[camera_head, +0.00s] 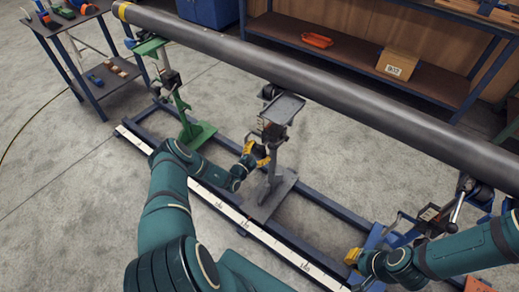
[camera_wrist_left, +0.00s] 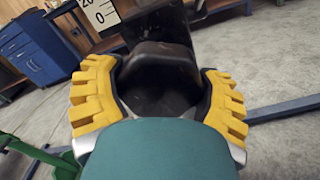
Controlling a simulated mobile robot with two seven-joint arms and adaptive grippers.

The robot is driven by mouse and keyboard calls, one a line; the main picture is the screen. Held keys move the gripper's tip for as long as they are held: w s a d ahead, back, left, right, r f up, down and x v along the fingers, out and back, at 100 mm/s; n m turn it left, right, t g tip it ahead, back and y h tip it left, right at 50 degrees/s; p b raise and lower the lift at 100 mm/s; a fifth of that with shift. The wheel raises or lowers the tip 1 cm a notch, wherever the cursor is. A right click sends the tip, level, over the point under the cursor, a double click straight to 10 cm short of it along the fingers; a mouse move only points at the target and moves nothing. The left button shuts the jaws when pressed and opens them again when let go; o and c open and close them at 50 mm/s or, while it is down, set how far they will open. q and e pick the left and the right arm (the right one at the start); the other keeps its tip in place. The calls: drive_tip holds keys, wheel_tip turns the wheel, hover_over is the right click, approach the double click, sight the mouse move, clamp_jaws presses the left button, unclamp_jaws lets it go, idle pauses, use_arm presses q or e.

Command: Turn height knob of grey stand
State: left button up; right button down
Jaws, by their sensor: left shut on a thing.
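The grey stand (camera_head: 270,195) stands mid-picture in the head view, with a flat head plate (camera_head: 286,108) on its post. My left gripper (camera_head: 256,155) is at its post, just below the head. In the left wrist view its yellow-padded fingers (camera_wrist_left: 160,100) are closed around a dark, rounded knob (camera_wrist_left: 160,62) of the stand. The knob is hidden by the gripper in the head view. My right gripper (camera_head: 353,257) is low beside the blue stand (camera_head: 378,240) at the right; its fingers are too small and partly hidden to tell their state.
A long grey pipe (camera_head: 330,85) runs across above the stands. A green stand (camera_head: 190,130) is at the left. A rail with a white scale (camera_head: 235,215) lies along the floor. A shelf bench with a cardboard box (camera_head: 396,66) is behind; a small table (camera_head: 95,85) stands far left.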

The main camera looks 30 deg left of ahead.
use_arm(q)
drive_tip(key=shift+m+p, duration=0.5)
drive_tip(key=shift+m, duration=0.8)
drive_tip(key=shift+m, duration=0.3)
drive_tip(key=o, duration=1.1)
drive_tip(key=shift+s, duration=0.1)
drive_tip(key=s, duration=0.8)
drive_tip(key=s+a, duration=0.1)
drive_tip(key=s, duration=0.3)
drive_tip(key=shift+w, duration=0.1)
